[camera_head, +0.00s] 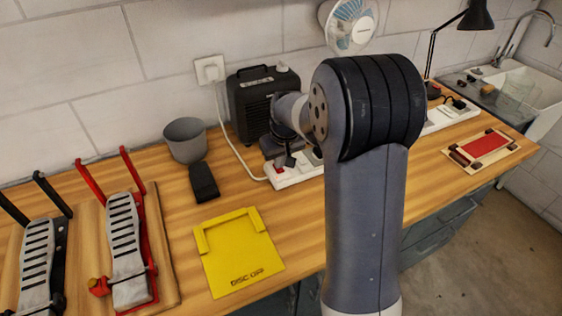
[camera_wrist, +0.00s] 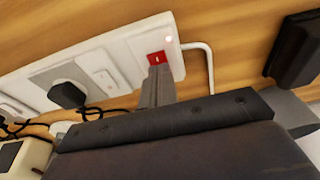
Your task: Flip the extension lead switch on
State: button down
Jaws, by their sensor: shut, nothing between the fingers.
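The white extension lead (camera_head: 284,180) lies on the wooden bench in front of the black amplifier, with its cable running up to the wall socket. In the wrist view its white body (camera_wrist: 120,62) runs diagonally, with a red rocker switch (camera_wrist: 156,58) near its cable end and a black plug in a socket. My gripper (camera_wrist: 157,72) is shut and empty, its fingertips at the lower edge of the red switch. They seem to touch or nearly touch it; the contact is partly hidden. In the head view the red switch (camera_head: 279,168) shows, and my arm hides the lead's middle.
A black amplifier (camera_head: 262,100) stands behind the lead. A grey cup (camera_head: 185,140), a black block (camera_head: 203,182) and a yellow plate (camera_head: 238,252) are to the left. Drum pedals (camera_head: 125,245) stand far left. A lamp (camera_head: 476,18) and a sink (camera_head: 545,92) are at the right.

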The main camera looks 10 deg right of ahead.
jog(key=shift+w, duration=0.15)
jog(key=shift+r, duration=0.1)
jog(key=shift+r, duration=0.3)
jog(key=p+v, duration=0.3)
jog(key=shift+w+a+r, duration=0.15)
jog(key=shift+r, duration=0.3)
jog(key=s+d+r+b, duration=0.1)
jog(key=s+r, duration=0.3)
jog(key=r, duration=0.4)
jog(key=shift+s+r+b, duration=0.2)
jog(key=shift+s+b, duration=0.1)
jog(key=shift+b, duration=0.05)
jog(key=p, duration=0.2)
send_over(281, 171)
jog(key=x, duration=0.3)
jog(key=s+x, duration=0.1)
jog(key=x, duration=0.5)
jog(key=shift+s+d+f, duration=0.15)
jog(key=shift+s, duration=0.2)
jog(key=shift+w+f+b, duration=0.1)
jog(key=shift+f+b, duration=0.05)
jog(key=shift+b, duration=0.9)
jog(key=b, duration=0.2)
jog(key=shift+s+b, duration=0.25)
jog(key=shift+b, duration=0.1)
